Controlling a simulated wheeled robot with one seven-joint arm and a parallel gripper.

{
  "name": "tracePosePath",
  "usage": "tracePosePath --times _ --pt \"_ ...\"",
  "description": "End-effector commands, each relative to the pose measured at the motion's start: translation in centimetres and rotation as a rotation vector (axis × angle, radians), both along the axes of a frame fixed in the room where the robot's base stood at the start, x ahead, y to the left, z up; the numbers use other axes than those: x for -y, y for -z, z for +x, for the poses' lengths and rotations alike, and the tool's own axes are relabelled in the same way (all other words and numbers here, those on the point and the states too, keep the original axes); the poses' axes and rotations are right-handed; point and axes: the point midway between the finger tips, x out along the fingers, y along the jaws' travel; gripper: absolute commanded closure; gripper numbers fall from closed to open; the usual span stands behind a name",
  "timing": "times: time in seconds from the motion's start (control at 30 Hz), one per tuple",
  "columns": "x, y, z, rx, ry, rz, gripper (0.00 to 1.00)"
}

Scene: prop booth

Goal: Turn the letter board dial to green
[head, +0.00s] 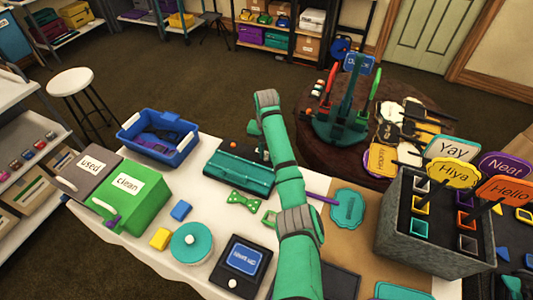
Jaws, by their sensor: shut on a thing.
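A dark box (243,268) with a blue lettered panel and a small pale round knob (232,283) stands at the front of the white table; its lettering is too small to read. I cannot tell whether it is the letter board. A long teal case (240,172) with a dark top lies farther back, partly behind my arm; a small orange-red round piece (232,145) shows near it. No dial is clearly visible on it. My teal arm rises through the middle and bends at the top. My gripper's fingertips are hidden behind the arm.
Left on the table are a green "clean" box (130,203), a grey "used" box (88,176) and a blue bin (158,140). A round teal-and-white item (191,246) and small blocks lie near the front. A grey sign holder (430,225) stands right.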

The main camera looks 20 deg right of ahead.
Motion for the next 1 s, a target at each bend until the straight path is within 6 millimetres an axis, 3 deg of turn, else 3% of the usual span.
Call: tracePosePath --times 0.27,0.3,0.37,0.73,1.0 --pt "0.4 -0.3 0.2 0.009 0.004 -0.005 1.0" --pt "0.4 -0.3 0.2 0.009 0.004 -0.005 0.71" --pt "0.3 -0.2 0.1 0.007 0.003 -0.004 0.62" --pt "0.1 -0.5 0.1 0.005 0.0 -0.002 0.62" --pt "0.2 -4.0 0.2 0.007 0.0 -0.003 0.62"
